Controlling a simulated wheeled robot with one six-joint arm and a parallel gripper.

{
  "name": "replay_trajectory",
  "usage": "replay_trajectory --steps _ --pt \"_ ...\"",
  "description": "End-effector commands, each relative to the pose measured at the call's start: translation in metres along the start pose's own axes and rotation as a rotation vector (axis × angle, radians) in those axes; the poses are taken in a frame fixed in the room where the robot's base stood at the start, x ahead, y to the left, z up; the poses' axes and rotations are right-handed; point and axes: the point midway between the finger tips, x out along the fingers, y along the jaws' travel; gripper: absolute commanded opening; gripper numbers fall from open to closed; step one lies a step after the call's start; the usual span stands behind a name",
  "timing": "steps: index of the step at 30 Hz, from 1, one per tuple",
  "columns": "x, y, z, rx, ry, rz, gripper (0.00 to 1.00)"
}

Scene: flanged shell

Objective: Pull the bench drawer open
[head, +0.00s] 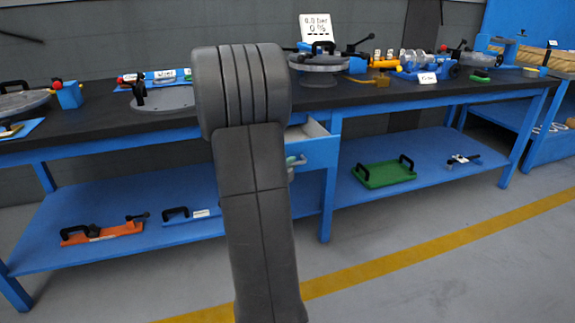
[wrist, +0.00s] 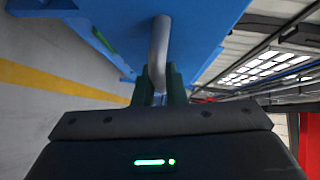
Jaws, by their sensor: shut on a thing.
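The bench drawer (head: 321,154) is under the black worktop, right of my arm in the head view. Its blue front stands out from the bench and a pale strip of its inside shows, so it is partly open. In the wrist view the blue drawer front (wrist: 205,25) fills the top. The grey bar handle (wrist: 159,45) runs down between the two dark green fingers of my gripper (wrist: 159,88). The gripper is shut on the handle. In the head view my arm hides most of the gripper and the drawer's left part.
The black worktop (head: 430,92) carries several fixtures and a display sign (head: 317,28). The blue lower shelf (head: 340,198) holds a green tray (head: 384,174) and an orange fixture (head: 102,233). A bench leg (head: 328,205) stands just below the drawer. The floor in front is clear, with a yellow line.

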Motion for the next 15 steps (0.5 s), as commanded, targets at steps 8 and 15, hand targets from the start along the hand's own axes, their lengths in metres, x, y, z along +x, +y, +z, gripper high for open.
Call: replay_trajectory --steps 8,15 --pt "-0.0021 0.0011 -0.0018 -0.001 -0.001 0.001 0.0" --pt "-0.0021 0.0011 -0.0017 -0.001 -0.001 0.001 0.17"
